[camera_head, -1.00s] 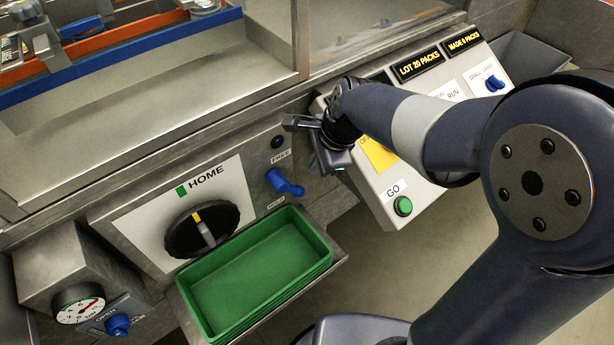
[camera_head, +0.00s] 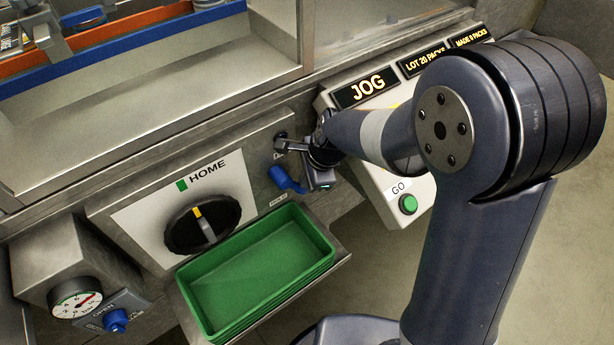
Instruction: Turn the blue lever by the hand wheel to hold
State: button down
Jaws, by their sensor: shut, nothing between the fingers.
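The blue lever (camera_head: 287,180) sits on the grey panel just right of the hand wheel (camera_head: 203,226). Its handle slants right and a little down from its pivot. The hold label (camera_head: 278,200) is below the lever. The free label above it is mostly covered by my gripper. My gripper (camera_head: 284,146) is shut and empty, its fingers pointing left across the panel just above the lever. A gap seems to show between fingers and lever, but the depth is hard to judge.
A green tray (camera_head: 325,243) juts out below the wheel and lever. Right of my gripper is a sloped console with a green GO button (camera_head: 408,204) and a JOG display (camera_head: 365,87). A pressure gauge (camera_head: 76,303) and another blue valve handle (camera_head: 116,320) are at lower left.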

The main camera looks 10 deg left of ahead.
jog(key=shift+s+a+f, duration=0.1)
jog(key=shift+f, duration=0.3)
dwell(0.5)
jog(key=shift+s+a+f+g+y, duration=0.1)
jog(key=shift+f+g+y, duration=0.4)
jog(key=shift+f, duration=0.1)
jog(key=shift+s+a+f, duration=0.25)
jog(key=shift+s+f, duration=0.1)
dwell(0.5)
jog(key=p+v, duration=0.2)
jog(key=v, duration=0.8)
jog(key=shift+r, duration=0.4)
